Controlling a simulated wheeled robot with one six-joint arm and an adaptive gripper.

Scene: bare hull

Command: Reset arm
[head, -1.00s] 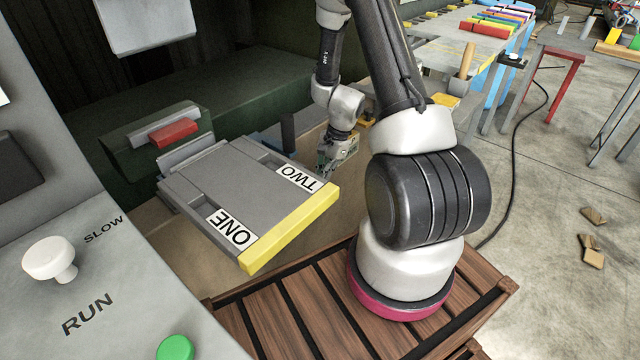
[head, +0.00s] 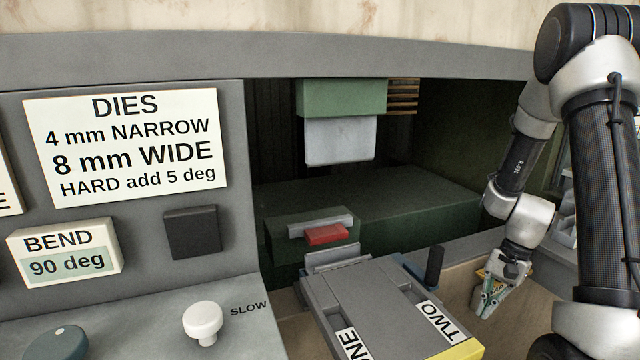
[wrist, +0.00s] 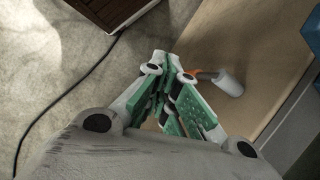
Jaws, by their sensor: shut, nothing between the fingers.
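My gripper (head: 490,301) hangs at the right of the head view, pointing down, beside the grey tray marked ONE and TWO (head: 378,292). It is apart from the tray, to its right. In the wrist view my gripper (wrist: 160,62) shows its green-padded fingers drawn together, with nothing held between them. My arm is bent, with its upper part rising along the right edge of the head view.
A red block (head: 326,234) sits on a grey holder in the dark green machine bay, below a hanging grey punch (head: 340,140). A control panel with a white knob (head: 203,322) stands left. In the wrist view, a black cable (wrist: 62,97) crosses the floor.

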